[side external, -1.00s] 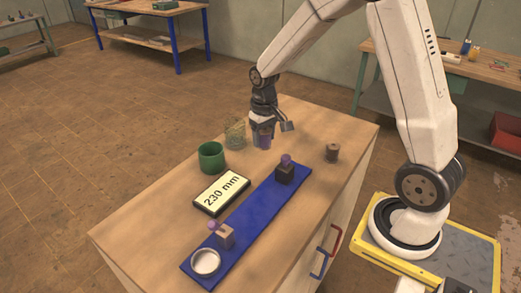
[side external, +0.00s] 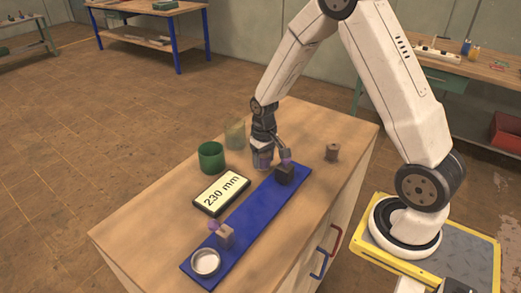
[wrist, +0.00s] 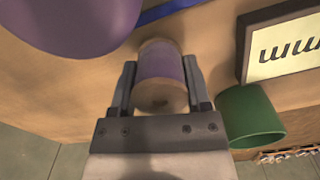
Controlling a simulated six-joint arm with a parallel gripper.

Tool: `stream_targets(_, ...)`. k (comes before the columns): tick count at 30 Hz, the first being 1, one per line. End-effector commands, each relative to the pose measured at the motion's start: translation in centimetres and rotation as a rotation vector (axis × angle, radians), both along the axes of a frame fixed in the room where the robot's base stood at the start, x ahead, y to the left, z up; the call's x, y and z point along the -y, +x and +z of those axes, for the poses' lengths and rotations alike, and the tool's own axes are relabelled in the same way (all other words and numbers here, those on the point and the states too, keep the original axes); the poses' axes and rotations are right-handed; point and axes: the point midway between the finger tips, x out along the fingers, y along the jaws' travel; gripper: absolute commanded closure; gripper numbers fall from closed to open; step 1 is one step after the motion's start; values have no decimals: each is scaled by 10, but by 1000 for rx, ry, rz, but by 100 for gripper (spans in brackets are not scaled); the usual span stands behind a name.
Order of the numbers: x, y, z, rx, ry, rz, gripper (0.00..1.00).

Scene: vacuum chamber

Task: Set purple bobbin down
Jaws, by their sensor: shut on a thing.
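My gripper (side external: 262,152) is shut on the purple bobbin (side external: 262,161), low over the wooden worktop, just left of the dark block on the blue board. In the wrist view the bobbin (wrist: 160,72) sits between the two fingers (wrist: 160,85), with purple winding and pale wooden ends. I cannot tell whether its lower end touches the worktop.
The dark block (side external: 285,175) with a purple knob stands close by on the blue board (side external: 246,218). A green cup (side external: 211,158), a glass jar (side external: 235,133), a "230 mm" display (side external: 221,192) and a brown spool (side external: 332,152) stand around. A pale block (side external: 225,237) and round dish (side external: 205,262) are at the near end.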

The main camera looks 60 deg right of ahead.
Motion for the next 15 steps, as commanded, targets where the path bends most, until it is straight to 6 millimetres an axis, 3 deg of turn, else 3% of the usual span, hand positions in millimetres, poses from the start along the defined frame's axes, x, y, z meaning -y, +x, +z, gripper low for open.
stream_targets(15,0,0,-7,0,0,0,96)
